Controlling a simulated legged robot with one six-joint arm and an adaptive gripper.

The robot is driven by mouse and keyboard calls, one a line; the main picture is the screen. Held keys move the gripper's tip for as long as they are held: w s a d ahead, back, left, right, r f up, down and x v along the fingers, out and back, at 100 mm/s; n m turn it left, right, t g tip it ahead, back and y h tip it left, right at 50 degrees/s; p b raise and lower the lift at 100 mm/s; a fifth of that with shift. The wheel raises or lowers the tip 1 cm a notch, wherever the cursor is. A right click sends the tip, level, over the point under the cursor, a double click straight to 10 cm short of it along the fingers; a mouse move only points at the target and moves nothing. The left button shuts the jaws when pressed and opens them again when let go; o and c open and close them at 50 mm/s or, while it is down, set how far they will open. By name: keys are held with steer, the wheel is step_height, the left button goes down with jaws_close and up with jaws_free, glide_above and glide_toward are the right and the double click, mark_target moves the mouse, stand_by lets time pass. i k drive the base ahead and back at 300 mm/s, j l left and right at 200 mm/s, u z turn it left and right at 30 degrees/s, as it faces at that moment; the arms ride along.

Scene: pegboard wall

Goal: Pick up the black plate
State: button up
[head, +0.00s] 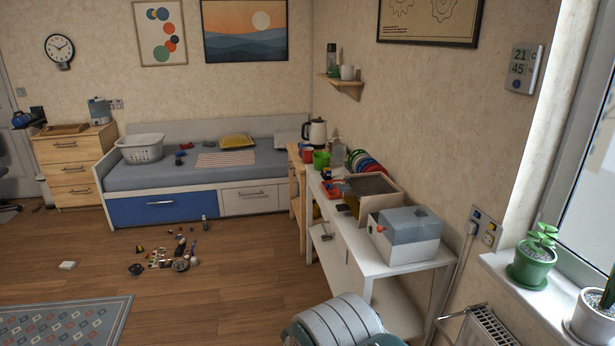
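I cannot clearly make out a black plate. A row of coloured plates (372,164), with red, green and blue rims, stands on edge on the white table by the wall. No black one can be told apart among them at this size. A small dark round thing (137,269) lies on the wood floor; I cannot tell what it is. My gripper is not in view.
Small items litter the floor before the bed (190,175). The floor left of the table is mostly clear.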

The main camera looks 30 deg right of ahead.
mark_target(360, 186)
steer(key=i, duration=3.1)
steer(key=i+z, duration=0.35)
steer(key=i+j+z, duration=0.1)
steer(key=z, duration=0.25)
steer(key=i+j+z, duration=0.15)
steer(key=z, duration=0.15)
steer(key=i+z, duration=0.1)
steer(key=z, duration=3.55)
